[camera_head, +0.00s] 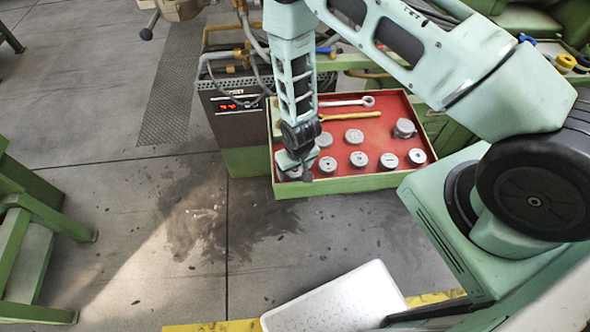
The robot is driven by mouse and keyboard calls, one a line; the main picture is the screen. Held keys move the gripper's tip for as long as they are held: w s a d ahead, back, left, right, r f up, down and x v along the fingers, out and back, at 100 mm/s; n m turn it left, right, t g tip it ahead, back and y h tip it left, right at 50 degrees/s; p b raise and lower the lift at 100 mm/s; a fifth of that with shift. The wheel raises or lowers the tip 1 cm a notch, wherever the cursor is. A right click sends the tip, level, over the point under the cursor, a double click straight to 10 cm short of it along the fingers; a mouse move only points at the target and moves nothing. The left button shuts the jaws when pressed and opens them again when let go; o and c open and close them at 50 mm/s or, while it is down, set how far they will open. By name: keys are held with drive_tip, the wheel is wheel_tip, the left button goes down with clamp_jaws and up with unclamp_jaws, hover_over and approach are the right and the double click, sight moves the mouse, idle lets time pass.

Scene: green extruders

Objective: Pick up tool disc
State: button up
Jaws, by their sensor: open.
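Several grey tool discs sit in a green tray with a red floor (350,184). The front row holds a disc (327,165), another disc (359,159), a third disc (389,161) and a disc at the right (417,157). Behind them are a disc (354,136), a disc (325,140) and a taller grey piece (405,128). My gripper (295,174) points down over the tray's front left corner, left of the front row. It is open. Something grey shows at its fingertips, but I cannot tell whether that is a disc or the fingers.
A silver wrench (347,102) and a yellow wrench (350,115) lie at the back of the tray. A dark control box with a red display (228,106) and hoses stands to the left. A white tray (338,300) is at the bottom. The floor at left is mostly clear.

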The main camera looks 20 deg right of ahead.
sight(295, 170)
drive_tip(key=c, duration=1.2)
drive_tip(key=shift+r+b, duration=0.8)
drive_tip(key=shift+r, duration=4.25)
